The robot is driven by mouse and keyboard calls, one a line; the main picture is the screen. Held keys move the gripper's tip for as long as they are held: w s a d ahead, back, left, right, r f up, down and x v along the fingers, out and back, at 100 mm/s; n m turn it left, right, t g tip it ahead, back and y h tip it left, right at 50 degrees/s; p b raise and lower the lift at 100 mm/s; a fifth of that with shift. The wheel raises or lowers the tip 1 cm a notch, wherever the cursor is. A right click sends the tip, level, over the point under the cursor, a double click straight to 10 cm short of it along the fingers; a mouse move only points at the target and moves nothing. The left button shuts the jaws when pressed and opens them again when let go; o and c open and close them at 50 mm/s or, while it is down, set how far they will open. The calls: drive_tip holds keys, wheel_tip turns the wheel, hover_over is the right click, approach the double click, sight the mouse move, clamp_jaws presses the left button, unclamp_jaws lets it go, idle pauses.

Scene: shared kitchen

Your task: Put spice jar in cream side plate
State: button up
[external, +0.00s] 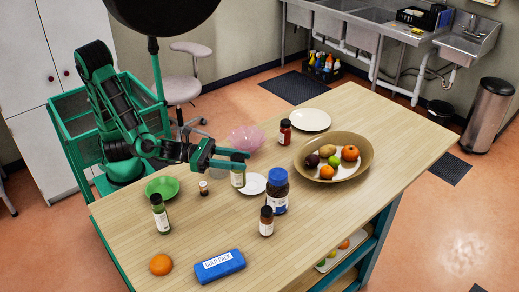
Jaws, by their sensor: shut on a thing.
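The spice jar (238,178), a small clear jar with greenish contents and a pale label, is between the fingers of my gripper (240,160). My gripper is shut on its upper part, and the fingers hide its top. The jar looks upright. The small cream side plate (256,188) lies on the table just right of the jar, which overlaps its left edge in the picture. I cannot tell whether the jar is raised or touches the table. The plate's visible part is empty.
A large blue-lidded jar (277,195) stands close right of the plate, with a brown bottle (266,224) in front. A pink bowl (246,138) is behind. A fruit bowl (362,172) and larger white plate (318,121) are farther right. The table's right end is clear.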

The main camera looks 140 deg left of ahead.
drive_tip(key=shift+s+a+r, duration=0.95)
drive_tip(key=shift+a, duration=0.25)
